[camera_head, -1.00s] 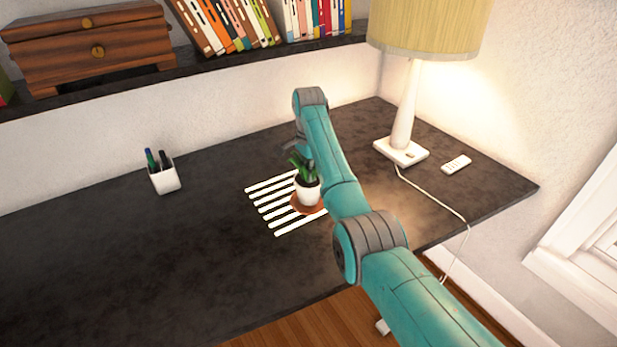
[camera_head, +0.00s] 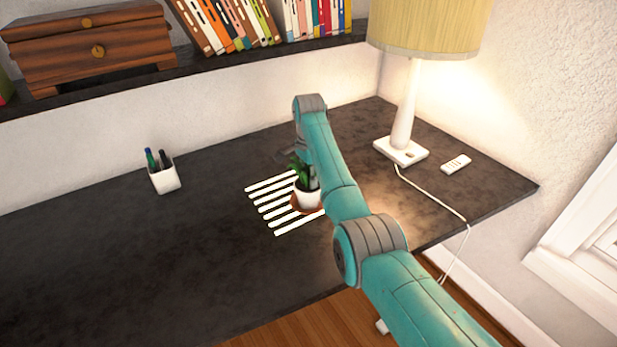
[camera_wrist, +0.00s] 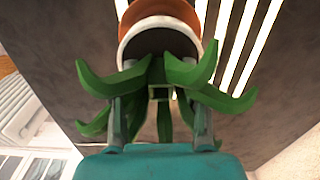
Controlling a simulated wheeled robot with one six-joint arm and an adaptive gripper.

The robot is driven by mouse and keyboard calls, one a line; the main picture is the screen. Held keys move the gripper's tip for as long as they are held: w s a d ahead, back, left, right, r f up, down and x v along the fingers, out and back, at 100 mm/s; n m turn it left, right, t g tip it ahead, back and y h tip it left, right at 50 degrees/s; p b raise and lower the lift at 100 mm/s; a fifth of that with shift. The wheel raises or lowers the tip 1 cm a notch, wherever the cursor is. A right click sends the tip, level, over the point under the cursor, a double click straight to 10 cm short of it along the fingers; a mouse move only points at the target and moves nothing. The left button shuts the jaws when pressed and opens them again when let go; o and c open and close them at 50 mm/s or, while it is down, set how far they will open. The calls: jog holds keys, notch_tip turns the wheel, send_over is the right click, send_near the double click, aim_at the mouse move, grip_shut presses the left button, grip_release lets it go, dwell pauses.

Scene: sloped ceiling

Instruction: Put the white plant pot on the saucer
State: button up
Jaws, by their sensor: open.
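The white plant pot (camera_head: 307,198) with its green plant stands on the terracotta saucer (camera_head: 296,207) on the dark desk, and looks upright. In the wrist view the pot (camera_wrist: 160,40) shows with the saucer (camera_wrist: 158,8) beyond it and green leaves (camera_wrist: 190,78) spread across the fingers. My gripper (camera_wrist: 160,118) is open, with one finger on each side of the plant's leaves. In the head view my arm hides part of the gripper and the right side of the pot and saucer. I cannot tell whether the fingers touch the leaves.
The saucer lies over white stripes (camera_head: 268,205) on the desk (camera_head: 130,260). A pen cup (camera_head: 164,180) stands at the left, a lamp (camera_head: 401,150) and a remote (camera_head: 456,164) at the right. A cord hangs over the front edge. The desk's left part is clear.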

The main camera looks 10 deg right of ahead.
aim_at(308, 185)
notch_tip(308, 185, up, 12)
dwell(0.5)
